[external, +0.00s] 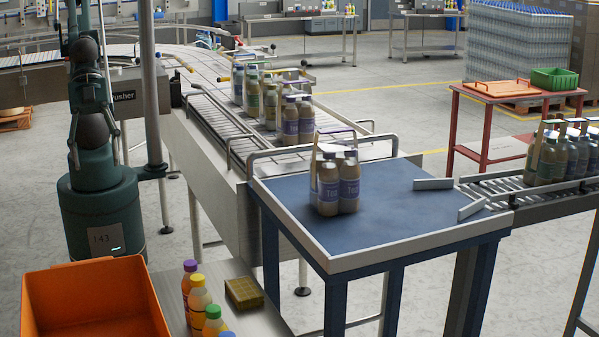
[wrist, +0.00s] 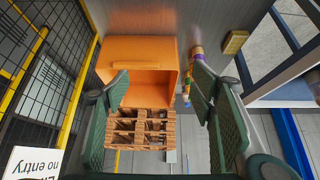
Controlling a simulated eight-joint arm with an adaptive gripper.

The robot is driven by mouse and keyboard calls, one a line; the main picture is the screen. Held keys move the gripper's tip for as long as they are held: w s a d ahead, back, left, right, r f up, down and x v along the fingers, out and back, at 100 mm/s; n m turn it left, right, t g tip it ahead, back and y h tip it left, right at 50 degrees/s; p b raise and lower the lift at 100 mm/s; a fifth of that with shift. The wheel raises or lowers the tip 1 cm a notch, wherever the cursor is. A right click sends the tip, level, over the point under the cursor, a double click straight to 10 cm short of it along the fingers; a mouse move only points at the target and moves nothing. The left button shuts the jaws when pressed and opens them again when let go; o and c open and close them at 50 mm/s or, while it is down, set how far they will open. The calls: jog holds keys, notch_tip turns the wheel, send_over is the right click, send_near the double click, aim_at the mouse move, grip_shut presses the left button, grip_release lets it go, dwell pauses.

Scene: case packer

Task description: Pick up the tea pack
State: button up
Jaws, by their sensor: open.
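An orange crate (external: 92,275), several loose bottles (external: 199,298) and a yellow block (external: 244,293) are at the front left. Similar packs (external: 298,118) line the conveyor behind the table. Another pack (external: 553,160) sits on the right conveyor. Metal rails edge the blue table.

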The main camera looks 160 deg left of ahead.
jog(key=shift+c, duration=0.5)
jog(key=c, duration=0.6)
jog(key=m+g+y, duration=0.5)
jog(key=m+y, duration=1.2)
jog(key=m, duration=0.1)
send_near(317, 134)
jog(key=a, duration=0.1)
jog(key=w+a, duration=0.1)
jog(key=a, duration=0.3)
jog(key=shift+w+a+f, duration=0.1)
jog(key=shift+w+f, duration=0.05)
jog(key=shift+f, duration=0.25)
jog(key=shift+a+m+g+y, duration=0.4)
jog(key=shift+a+g+y, duration=0.1)
jog(key=shift+a, duration=0.45)
